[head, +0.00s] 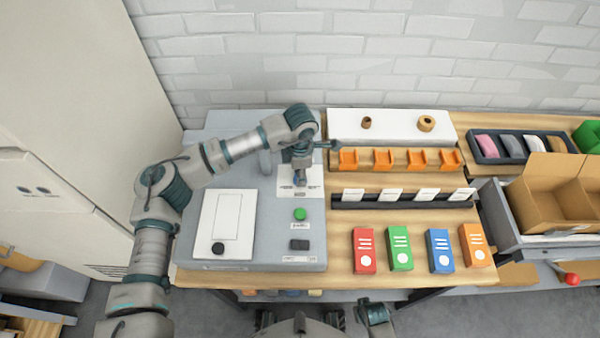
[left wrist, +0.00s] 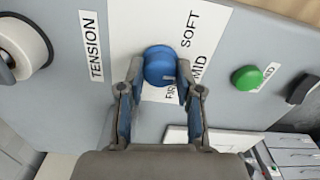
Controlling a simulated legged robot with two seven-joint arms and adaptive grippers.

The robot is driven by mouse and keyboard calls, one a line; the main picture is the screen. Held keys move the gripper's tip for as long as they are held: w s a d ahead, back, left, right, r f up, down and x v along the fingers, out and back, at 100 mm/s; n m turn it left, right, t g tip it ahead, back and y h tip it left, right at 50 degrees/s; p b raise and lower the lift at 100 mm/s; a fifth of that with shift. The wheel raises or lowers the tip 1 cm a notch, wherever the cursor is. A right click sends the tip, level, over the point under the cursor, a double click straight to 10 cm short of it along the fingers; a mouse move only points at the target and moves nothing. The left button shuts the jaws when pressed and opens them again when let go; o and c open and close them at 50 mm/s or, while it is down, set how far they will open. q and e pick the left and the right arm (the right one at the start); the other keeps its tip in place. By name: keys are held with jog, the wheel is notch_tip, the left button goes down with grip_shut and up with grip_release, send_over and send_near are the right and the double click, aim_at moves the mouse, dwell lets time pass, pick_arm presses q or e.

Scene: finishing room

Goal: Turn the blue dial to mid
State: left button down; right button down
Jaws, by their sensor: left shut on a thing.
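The blue dial (left wrist: 160,65) sits on a white plate (left wrist: 125,25) lettered SOFT, MID and FIRM. My left gripper (left wrist: 158,92) is shut on the dial, one finger on each side of it. A small pale mark shows on the dial's lower right, toward the MID and FIRM lettering; its exact setting I cannot tell. In the head view my left gripper (head: 300,179) reaches down over the grey machine, and the dial is mostly hidden by it. Part of my right gripper (head: 376,313) shows at the bottom edge; its fingers are unclear.
The grey machine (head: 270,235) also carries a green button (head: 300,214), a dark switch (head: 299,244) and a white-framed panel (head: 225,222). A TENSION label (left wrist: 92,45) is beside the dial plate. Coloured boxes (head: 400,248) and orange holders (head: 383,159) stand to the right.

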dwell(0.3)
pick_arm(q)
jog(key=c, duration=0.8)
grip_release()
jog(key=shift+w+f, duration=0.1)
jog(key=shift+o, duration=0.2)
jog(key=shift+r, duration=0.3)
notch_tip(320, 180, up, 11)
jog(key=shift+r, duration=0.2)
jog(key=shift+d, duration=0.1)
